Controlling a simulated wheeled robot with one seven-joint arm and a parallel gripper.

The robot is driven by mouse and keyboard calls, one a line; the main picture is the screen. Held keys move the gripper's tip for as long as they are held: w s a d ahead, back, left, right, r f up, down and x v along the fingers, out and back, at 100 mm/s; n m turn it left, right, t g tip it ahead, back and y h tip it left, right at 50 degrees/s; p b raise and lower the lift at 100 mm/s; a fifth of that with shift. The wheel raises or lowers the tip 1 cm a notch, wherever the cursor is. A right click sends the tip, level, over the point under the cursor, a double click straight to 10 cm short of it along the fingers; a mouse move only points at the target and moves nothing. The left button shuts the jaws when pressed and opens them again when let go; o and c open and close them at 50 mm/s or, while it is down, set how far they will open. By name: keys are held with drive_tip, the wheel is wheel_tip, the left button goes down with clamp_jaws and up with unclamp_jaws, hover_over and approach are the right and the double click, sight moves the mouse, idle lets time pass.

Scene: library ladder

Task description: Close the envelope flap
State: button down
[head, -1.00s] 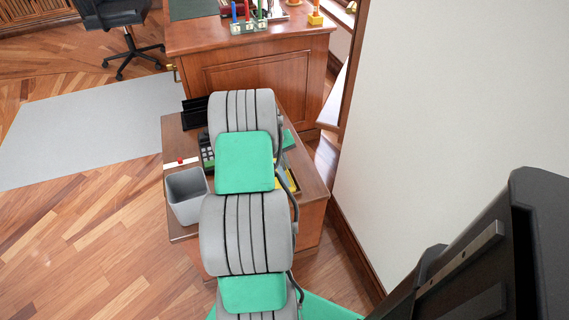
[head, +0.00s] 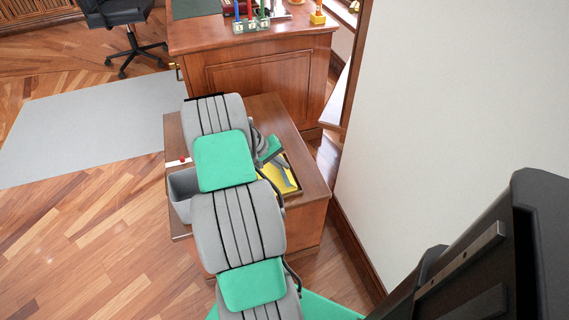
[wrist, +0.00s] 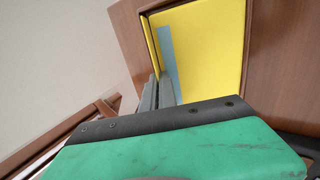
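The yellow envelope (head: 291,186) lies on the small wooden table, near its right side. The wrist view shows its broad yellow face (wrist: 215,45), with a blue-grey strip along the left and a narrow yellow band (wrist: 151,44) at the left edge. I cannot tell for certain whether that band is the raised flap. My gripper (wrist: 160,88) has its two grey fingers close together, at the envelope's near left edge. Nothing shows between them. Contact with the envelope cannot be made out. My arm hides part of the envelope in the head view.
The small table (head: 262,108) stands against a larger wooden desk (head: 260,80). A grey bin (head: 182,190) is left of my arm. A white wall (head: 450,110) rises on the right. A black office chair (head: 125,35) stands far left on open floor.

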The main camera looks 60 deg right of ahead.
drive_tip(key=shift+w+a+f+g+h+b, duration=0.25)
drive_tip(key=shift+f+g+h+b, duration=0.05)
drive_tip(key=shift+g+h, duration=0.5)
drive_tip(key=c, duration=2.1)
unclamp_jaws()
drive_tip(key=o, duration=0.4)
